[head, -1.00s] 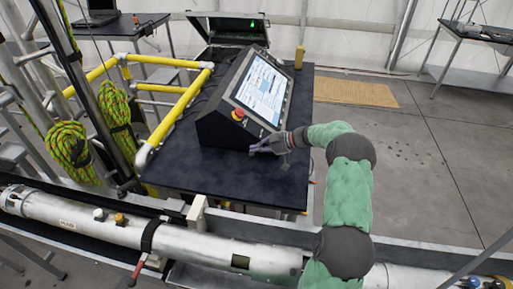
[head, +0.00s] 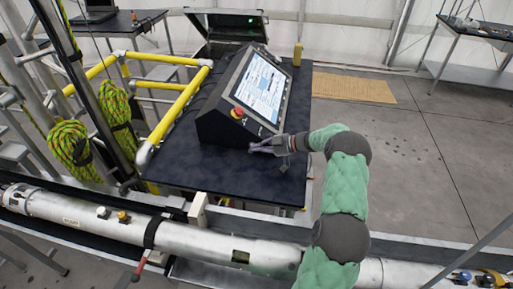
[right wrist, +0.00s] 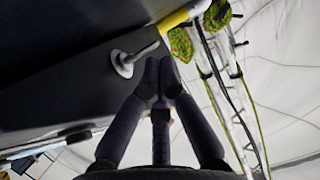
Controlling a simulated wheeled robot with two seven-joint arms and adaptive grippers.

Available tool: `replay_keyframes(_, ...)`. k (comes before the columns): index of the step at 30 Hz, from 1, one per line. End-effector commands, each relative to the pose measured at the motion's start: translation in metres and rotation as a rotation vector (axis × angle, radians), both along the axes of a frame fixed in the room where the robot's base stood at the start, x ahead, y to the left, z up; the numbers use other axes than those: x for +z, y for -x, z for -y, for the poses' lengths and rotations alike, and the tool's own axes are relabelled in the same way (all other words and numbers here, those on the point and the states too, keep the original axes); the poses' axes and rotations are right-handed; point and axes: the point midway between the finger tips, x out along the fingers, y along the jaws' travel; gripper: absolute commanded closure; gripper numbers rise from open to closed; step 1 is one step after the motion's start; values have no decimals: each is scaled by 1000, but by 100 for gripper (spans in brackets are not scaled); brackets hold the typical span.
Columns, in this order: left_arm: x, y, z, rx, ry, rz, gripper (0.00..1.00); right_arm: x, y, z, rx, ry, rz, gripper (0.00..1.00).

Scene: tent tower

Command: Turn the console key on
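The dark console (head: 221,122) stands on a black table, its lit screen (head: 262,85) tilted, with a red button on a yellow base (head: 237,113) on its front. In the right wrist view, a silver key (right wrist: 124,63) with a round base and a bar-like handle sticks out from a dark face. My right gripper (head: 255,148) is by the console's lower right corner. In the right wrist view its fingertips (right wrist: 159,72) are together, just beside the end of the key's bar. I see nothing held, and cannot tell if they touch the bar. My left gripper is not in view.
The black table (head: 215,168) has bare room in front of the console. Yellow rails (head: 178,107) run along its left side. A large silver tube (head: 200,243) crosses the foreground. A yellow bottle-like object (head: 298,55) stands behind the console.

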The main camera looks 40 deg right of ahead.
Motion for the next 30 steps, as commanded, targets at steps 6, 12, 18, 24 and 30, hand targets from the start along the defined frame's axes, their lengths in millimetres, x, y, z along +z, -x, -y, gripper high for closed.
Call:
replay_keyframes(6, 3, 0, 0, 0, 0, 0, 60, -10, 5, -3, 2, -5, -18, 100)
replay_keyframes(12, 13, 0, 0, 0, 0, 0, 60, -1, 5, -3, 1, -7, -19, 100)
replay_keyframes(18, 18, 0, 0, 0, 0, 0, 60, 7, 3, -2, 2, -5, -13, 100)
replay_keyframes(24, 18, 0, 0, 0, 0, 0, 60, 12, 10, 5, -1, -3, -10, 100)
replay_keyframes(30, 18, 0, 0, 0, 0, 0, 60, 23, 37, 27, -3, -3, -11, 100)
